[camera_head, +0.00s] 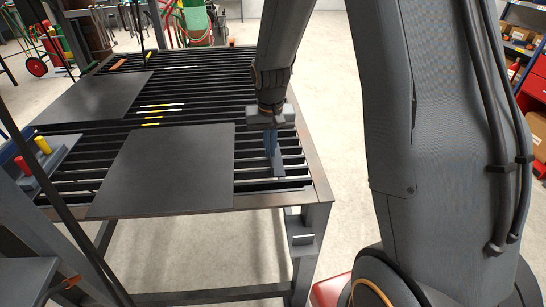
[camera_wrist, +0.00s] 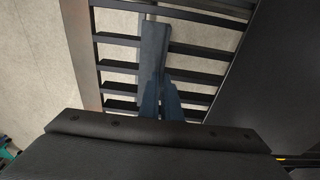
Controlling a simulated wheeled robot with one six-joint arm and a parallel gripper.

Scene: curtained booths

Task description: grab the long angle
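The long angle (camera_head: 277,163) is a blue-grey metal piece lying on the slatted table near its right edge. In the wrist view the long angle (camera_wrist: 154,45) runs away from me across the dark slats. My gripper (camera_head: 271,140) points down at it from above. In the wrist view the fingertips of my gripper (camera_wrist: 161,78) are close together over the near part of the angle, with a thin strip visible between them. Whether they press on it I cannot tell. The near end of the angle is hidden behind the fingers and the gripper body.
The slatted table (camera_head: 321,190) has a flat rim. A dark plate (camera_head: 170,165) lies left of the angle, and another plate (camera_head: 97,97) lies farther back. Yellow and white sticks (camera_head: 160,108) lie between slats.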

